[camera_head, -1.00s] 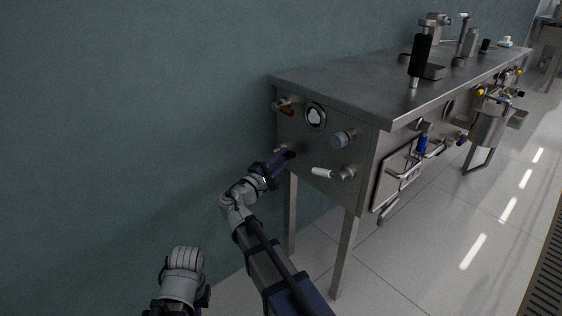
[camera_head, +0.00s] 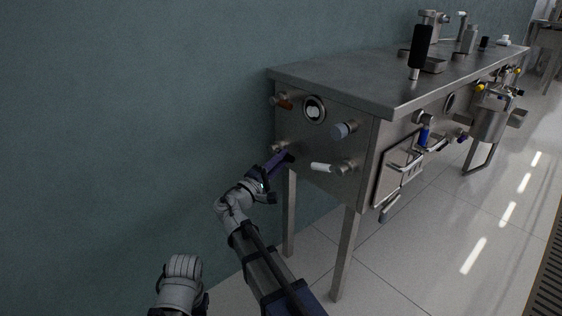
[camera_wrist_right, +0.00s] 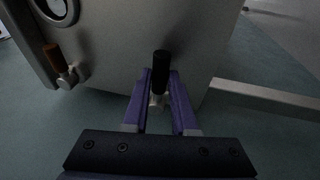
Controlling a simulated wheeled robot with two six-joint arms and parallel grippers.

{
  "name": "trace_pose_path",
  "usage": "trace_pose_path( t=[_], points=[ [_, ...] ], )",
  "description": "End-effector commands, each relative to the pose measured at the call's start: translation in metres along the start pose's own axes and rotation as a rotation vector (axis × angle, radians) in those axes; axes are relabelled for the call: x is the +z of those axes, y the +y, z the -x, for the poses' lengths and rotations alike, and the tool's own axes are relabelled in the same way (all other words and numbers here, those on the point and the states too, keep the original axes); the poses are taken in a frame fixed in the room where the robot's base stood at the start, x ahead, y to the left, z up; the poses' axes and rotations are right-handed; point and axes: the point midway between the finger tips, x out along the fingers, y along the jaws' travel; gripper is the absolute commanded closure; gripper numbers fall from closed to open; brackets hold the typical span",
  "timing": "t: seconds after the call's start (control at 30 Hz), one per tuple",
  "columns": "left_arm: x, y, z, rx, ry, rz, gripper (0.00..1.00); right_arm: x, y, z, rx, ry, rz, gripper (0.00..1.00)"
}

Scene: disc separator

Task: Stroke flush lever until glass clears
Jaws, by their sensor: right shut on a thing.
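The separator's end panel carries a round sight glass (camera_head: 314,108) with a dark ring and a pale patch inside; its rim also shows in the right wrist view (camera_wrist_right: 56,10). My right gripper (camera_head: 283,159), with purple fingers, is at the panel's lower left. In the right wrist view its fingers (camera_wrist_right: 161,80) are on both sides of a black-handled lever (camera_wrist_right: 161,66), shut on it. The lever's metal stem shows between the fingers. My left arm enters at the bottom left of the head view; its gripper fingers are out of sight.
An orange-handled lever (camera_head: 285,103), a blue-grey knob (camera_head: 343,130) and a white-handled lever (camera_head: 321,167) share the panel. A blue handle (camera_head: 423,137) and a hatch (camera_head: 393,180) are on the long side. The steel tabletop (camera_head: 350,75) overhangs the panel.

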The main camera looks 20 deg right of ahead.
Motion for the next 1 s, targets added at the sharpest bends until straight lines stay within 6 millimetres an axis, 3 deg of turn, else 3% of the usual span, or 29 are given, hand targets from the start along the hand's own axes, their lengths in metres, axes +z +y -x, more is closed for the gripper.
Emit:
trace_pose_path(
  t=[0.17,0.2,0.43,0.73,1.0],
  points=[
    [0.000,0.000,0.000,0.000,0.000,0.000,1.00,0.001,-0.001,0.001,-0.004,-0.001,-0.003,1.00],
    [0.000,0.000,0.000,0.000,0.000,0.000,1.00,0.001,-0.001,0.001,-0.004,-0.001,-0.003,0.71],
    [0.000,0.000,0.000,0.000,0.000,0.000,1.00,0.001,-0.001,0.001,-0.003,-0.001,-0.002,0.45],
    [0.000,0.000,-0.001,0.000,0.000,0.000,1.00,0.000,-0.001,0.004,-0.002,0.001,-0.001,0.44],
    [-0.001,0.001,-0.010,0.000,0.000,0.000,1.00,0.001,-0.002,0.045,-0.002,0.003,-0.002,0.44]
  ],
)
